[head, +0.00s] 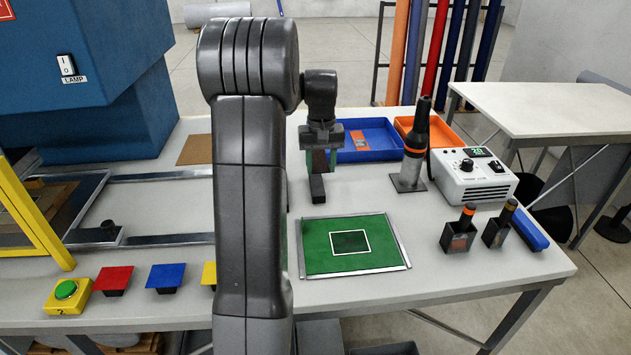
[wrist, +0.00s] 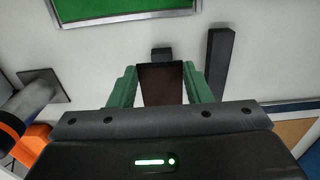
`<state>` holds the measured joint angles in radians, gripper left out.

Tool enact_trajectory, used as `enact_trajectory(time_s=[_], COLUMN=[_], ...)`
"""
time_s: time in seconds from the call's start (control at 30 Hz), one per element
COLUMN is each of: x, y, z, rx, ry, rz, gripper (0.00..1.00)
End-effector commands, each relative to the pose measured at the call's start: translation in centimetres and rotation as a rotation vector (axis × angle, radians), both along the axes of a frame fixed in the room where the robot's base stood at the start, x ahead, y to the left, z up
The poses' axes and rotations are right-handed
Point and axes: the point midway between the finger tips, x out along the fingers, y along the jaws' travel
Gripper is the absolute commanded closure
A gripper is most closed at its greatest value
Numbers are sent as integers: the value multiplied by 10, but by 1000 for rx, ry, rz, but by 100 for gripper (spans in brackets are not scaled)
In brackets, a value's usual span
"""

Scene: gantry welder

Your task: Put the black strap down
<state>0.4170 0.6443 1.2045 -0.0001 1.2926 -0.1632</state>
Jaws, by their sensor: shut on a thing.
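My gripper (head: 320,158) points down over the white table, behind the green mat. Its green fingers are shut on a dark piece, which I take to be the black strap (wrist: 161,85); it looks brownish-black between the fingers in the wrist view. A small black end (wrist: 161,54) shows just beyond it. A black bar (wrist: 218,62) lies to the right of the fingers in the wrist view. In the head view a black block (head: 317,187) shows just below the fingers; I cannot tell whether it is that bar or part of the strap. Contact with the table is unclear.
The green mat (head: 313,263) lies in front. A blue tray (head: 382,154) and an orange tray (head: 440,126) are behind. A torch on a stand (head: 412,160) and a white control box (head: 473,183) stand to the right. A metal frame (head: 150,240) is on the left.

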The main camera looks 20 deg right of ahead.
Motion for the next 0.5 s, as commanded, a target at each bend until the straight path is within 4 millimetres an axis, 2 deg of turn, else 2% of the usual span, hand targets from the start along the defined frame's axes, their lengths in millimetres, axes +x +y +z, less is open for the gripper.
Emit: enact_trajectory(time_s=[0.07,0.3,0.5], x=[0,0,0], y=[0,0,0], z=[-2,-39,-58], rx=[0,2,2], ry=[1,5,3], rz=[0,0,0], gripper=[77,77,77])
